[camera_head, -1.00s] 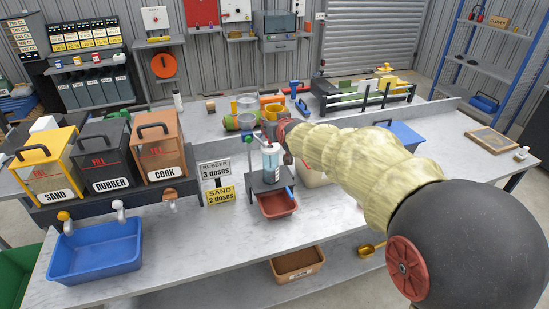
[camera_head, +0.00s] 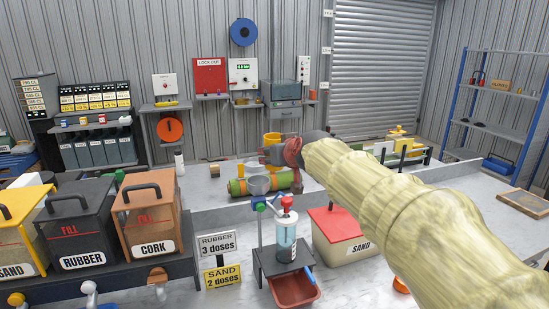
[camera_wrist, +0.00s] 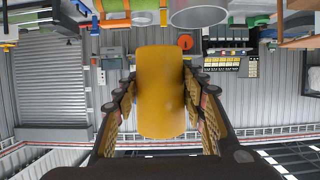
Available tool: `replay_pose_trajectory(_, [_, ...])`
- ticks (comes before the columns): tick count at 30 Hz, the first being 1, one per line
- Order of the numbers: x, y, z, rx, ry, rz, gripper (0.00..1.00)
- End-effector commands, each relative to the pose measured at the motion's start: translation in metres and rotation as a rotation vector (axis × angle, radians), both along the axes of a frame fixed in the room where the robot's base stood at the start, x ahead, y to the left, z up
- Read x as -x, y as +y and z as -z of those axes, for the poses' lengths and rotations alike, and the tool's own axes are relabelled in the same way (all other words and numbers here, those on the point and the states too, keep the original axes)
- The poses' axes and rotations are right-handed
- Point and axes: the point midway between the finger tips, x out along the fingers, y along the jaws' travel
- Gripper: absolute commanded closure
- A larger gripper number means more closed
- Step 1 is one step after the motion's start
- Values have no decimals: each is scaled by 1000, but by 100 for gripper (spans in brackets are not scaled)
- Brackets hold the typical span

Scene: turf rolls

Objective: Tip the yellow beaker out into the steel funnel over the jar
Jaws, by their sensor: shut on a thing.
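My gripper (camera_head: 275,152) is shut on the yellow beaker (camera_head: 272,139). In the wrist view the beaker (camera_wrist: 160,92) stands between the two fingers and looks about upright; its contents are hidden. The steel funnel (camera_head: 258,185) sits in a blue clamp on a post, below and slightly left of the gripper in the head view. The funnel's grey bowl also shows at the top of the wrist view (camera_wrist: 198,16), apart from the beaker. A clear jar-like bottle (camera_head: 286,240) with bluish contents and a red top stands on the dark stand beside the post. I cannot tell whether it is under the funnel.
A green roll with orange bands (camera_head: 240,187) lies behind the funnel. A red-lidded sand box (camera_head: 343,235) stands to the right, and a red tray (camera_head: 294,290) sits at the front. Sand, rubber and cork (camera_head: 150,220) bins stand left.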

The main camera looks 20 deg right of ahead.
Motion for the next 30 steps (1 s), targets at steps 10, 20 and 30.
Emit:
replay_pose_trajectory(10, [0, -1, 3, 31, 1, 2, 87])
replay_pose_trajectory(20, [0, -2, 0, 121, -1, 0, 87])
replay_pose_trajectory(30, [-4, -3, 1, 143, 0, 0, 87])
